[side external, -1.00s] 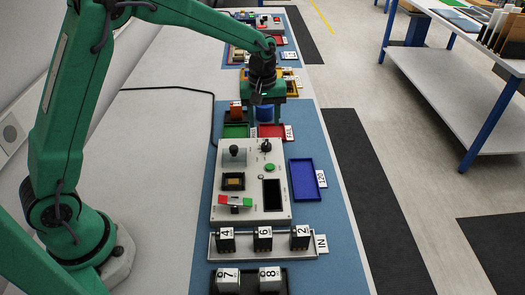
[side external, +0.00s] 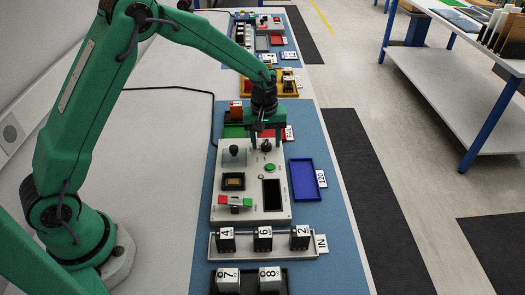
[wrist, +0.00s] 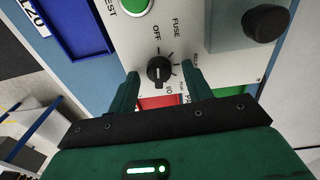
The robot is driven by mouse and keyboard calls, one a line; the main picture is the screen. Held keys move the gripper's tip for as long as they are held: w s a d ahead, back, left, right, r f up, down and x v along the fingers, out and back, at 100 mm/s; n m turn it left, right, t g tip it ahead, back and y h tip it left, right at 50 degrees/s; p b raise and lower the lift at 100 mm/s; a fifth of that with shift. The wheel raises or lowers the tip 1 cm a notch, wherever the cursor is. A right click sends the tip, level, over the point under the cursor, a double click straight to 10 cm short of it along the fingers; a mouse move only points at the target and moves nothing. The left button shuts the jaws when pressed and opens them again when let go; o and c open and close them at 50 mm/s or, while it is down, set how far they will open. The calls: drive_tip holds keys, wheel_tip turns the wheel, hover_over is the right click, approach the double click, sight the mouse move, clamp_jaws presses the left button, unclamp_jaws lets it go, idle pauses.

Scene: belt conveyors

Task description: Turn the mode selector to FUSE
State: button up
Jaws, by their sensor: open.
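The mode selector is a small black knob (wrist: 159,70) on the light panel (side external: 282,208), with OFF, FUSE and other, partly hidden labels printed around it in the wrist view. A pale mark shows on the knob; where it points is too small to tell surely. In the side external view the selector (side external: 266,146) is at the panel's far edge. My gripper (wrist: 162,76) is open, with one finger on either side of the knob and a gap visible on both sides. In the side external view my gripper (side external: 267,143) is low over the knob.
A black lever knob (side external: 234,150) stands left of the selector, and a green button (side external: 270,167) is just in front. A blue tray (side external: 307,180) lies right of the panel. Red (wrist: 158,102) and green trays lie behind it. Numbered blocks (side external: 263,238) stand in front.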

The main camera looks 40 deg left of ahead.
drive_tip(key=c, duration=1)
drive_tip(key=shift+m, duration=0.4)
drive_tip(key=m, duration=0.3)
drive_tip(key=shift+a, duration=0.15)
drive_tip(key=shift+f+m+g, duration=0.1)
drive_tip(key=shift+m+g, duration=0.2)
drive_tip(key=shift+m, duration=1.7)
drive_tip(key=shift+s, duration=0.1)
drive_tip(key=o, duration=1)
